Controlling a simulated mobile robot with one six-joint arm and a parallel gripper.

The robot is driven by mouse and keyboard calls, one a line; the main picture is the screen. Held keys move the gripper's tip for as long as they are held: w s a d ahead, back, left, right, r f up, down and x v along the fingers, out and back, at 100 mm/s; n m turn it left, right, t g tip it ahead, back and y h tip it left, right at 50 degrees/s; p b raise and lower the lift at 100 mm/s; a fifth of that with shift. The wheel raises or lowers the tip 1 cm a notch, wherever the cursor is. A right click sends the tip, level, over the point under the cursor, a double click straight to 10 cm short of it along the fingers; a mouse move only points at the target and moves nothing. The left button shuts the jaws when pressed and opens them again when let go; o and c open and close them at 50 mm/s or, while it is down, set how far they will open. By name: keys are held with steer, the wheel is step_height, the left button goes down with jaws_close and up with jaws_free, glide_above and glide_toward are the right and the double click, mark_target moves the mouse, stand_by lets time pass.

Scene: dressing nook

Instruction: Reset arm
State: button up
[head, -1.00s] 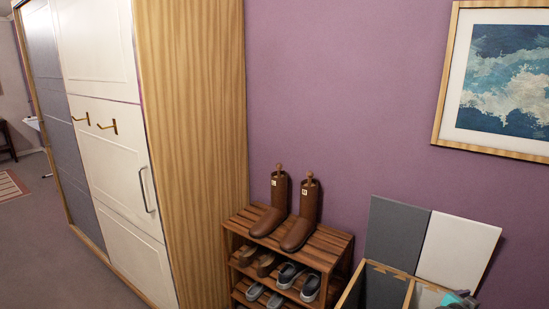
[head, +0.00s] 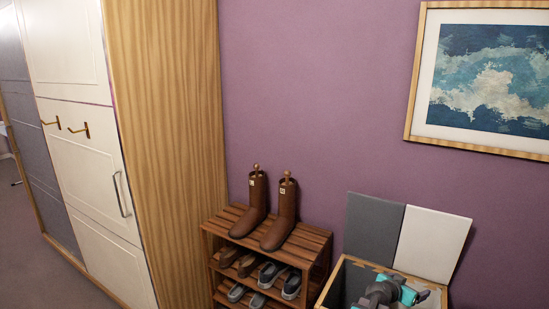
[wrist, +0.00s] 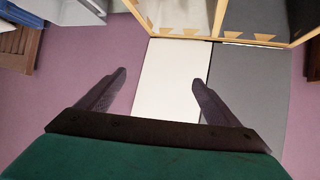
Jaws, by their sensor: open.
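My gripper (wrist: 156,84) shows in the wrist view with its two dark fingers spread apart and nothing between them. Behind the fingers in that view are a white lid panel (wrist: 170,80) and a grey lid panel (wrist: 250,90) of a wooden box. In the head view, part of my arm shows at the lower right, over the wooden box (head: 330,285). The gripper's fingers cannot be made out there.
The box's grey lid (head: 373,228) and white lid (head: 432,243) stand up against the purple wall. A slatted shoe rack (head: 310,243) left of the box holds brown boots (head: 278,222) and several shoes. A wardrobe (head: 165,130) stands further left. A framed picture (head: 490,85) hangs above.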

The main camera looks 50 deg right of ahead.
steer(key=w+a+f+n+t+y, duration=0.1)
steer(key=w+a+f+n+t, duration=0.15)
steer(key=w+a, duration=0.7)
steer(key=w+a+f+n+t+y, duration=0.15)
steer(key=w+a+f, duration=0.25)
steer(key=w, duration=1.1)
steer(key=w+a+f+n+t+y, duration=0.1)
steer(key=w+a+f+n+y, duration=0.15)
steer(key=w+a, duration=0.65)
steer(key=w+a+f+n+y, duration=0.25)
steer(key=w+a, duration=0.35)
steer(key=a, duration=0.6)
steer(key=w+a+f+n+y, duration=0.15)
steer(key=w+a+n, duration=0.25)
steer(key=w+a, duration=0.55)
steer(key=w+a+f+n+y, duration=0.1)
steer(key=w+a+f+n, duration=0.25)
steer(key=a, duration=1.15)
steer(key=s+a+f+n+g+y, duration=0.15)
steer(key=a+n, duration=0.25)
steer(key=a, duration=1.2)
steer(key=s+f+g+b, duration=0.5)
steer(key=s+f+b, duration=0.5)
steer(key=s+f, duration=1.5)
step_height(320, 180, down, 2)
steer(key=shift+s+d+f+y, duration=0.15)
steer(key=shift+s+d+y, duration=0.25)
steer(key=shift+y, duration=0.05)
